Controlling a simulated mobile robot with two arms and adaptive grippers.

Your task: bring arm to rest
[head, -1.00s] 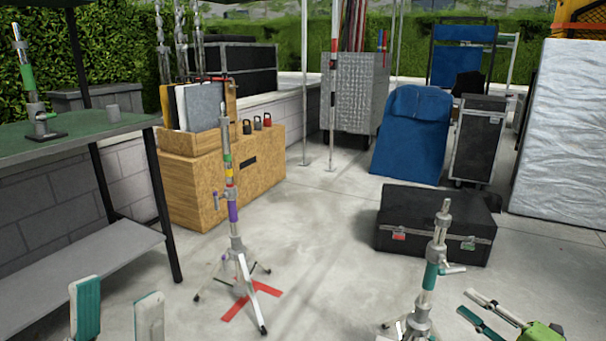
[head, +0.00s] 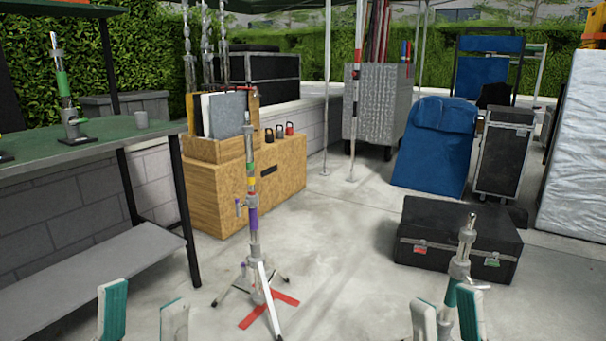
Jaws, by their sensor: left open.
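My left gripper (head: 143,300) is at the bottom left, its two white-and-teal fingers upright and apart, with nothing between them. My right gripper (head: 448,308) is at the bottom right, its fingers also upright and apart. The short stand (head: 464,240), a silver pole with a teal band, shows behind and between the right fingers. Its lower part is hidden, and I cannot tell whether a finger touches it. A taller stand (head: 251,219) with purple, green and yellow bands stands upright on a red floor cross (head: 282,298), clear of both grippers.
A green-topped table (head: 90,139) with a lower shelf is at the left. A wooden crate (head: 225,200) stands behind the tall stand. A black case (head: 462,222) lies behind the short stand. Blue padding (head: 437,145) and a cart (head: 374,105) are further back. Floor between the stands is clear.

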